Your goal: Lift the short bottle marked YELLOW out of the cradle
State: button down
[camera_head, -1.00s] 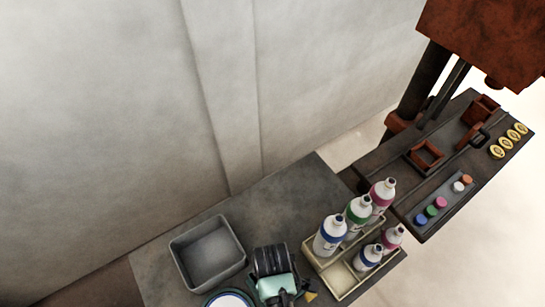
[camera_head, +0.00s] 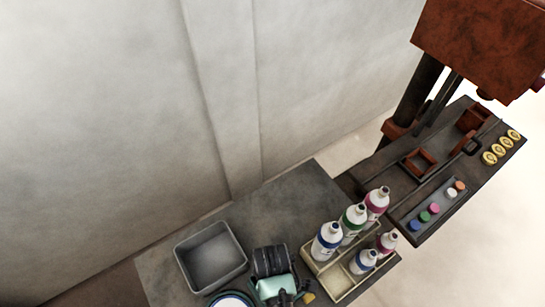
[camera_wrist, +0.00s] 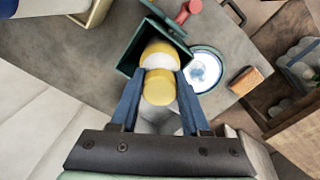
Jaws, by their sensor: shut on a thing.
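In the wrist view, my gripper (camera_wrist: 160,78) has its two blue fingers shut on the short yellow-and-white bottle (camera_wrist: 160,88). A yellow end faces the camera, with a white part and another yellow part beyond it. The far part of the bottle is inside the dark green box-like cradle (camera_wrist: 124,62), and its far end is hidden. I cannot tell whether it touches the cradle floor. No lettering is readable. In the head view, my dark gripper and wrist (camera_head: 270,262) cover the bottle and most of the cradle at the bottom edge.
A cream rack (camera_head: 345,296) with several white bottles stands to the right of my gripper in the head view. A grey tray (camera_head: 240,262) stands to the left. A blue-ringed white plate (camera_wrist: 190,73) and a brown block (camera_wrist: 245,81) lie beside the cradle. The grey tabletop behind is clear.

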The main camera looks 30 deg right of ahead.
jog(key=shift+r+p, duration=3.45)
jog(key=shift+r, duration=1.6)
jog(key=s+a, duration=0.3)
jog(key=s, duration=0.9)
jog(key=shift+s+a, duration=0.25)
jog(key=shift+a, duration=0.1)
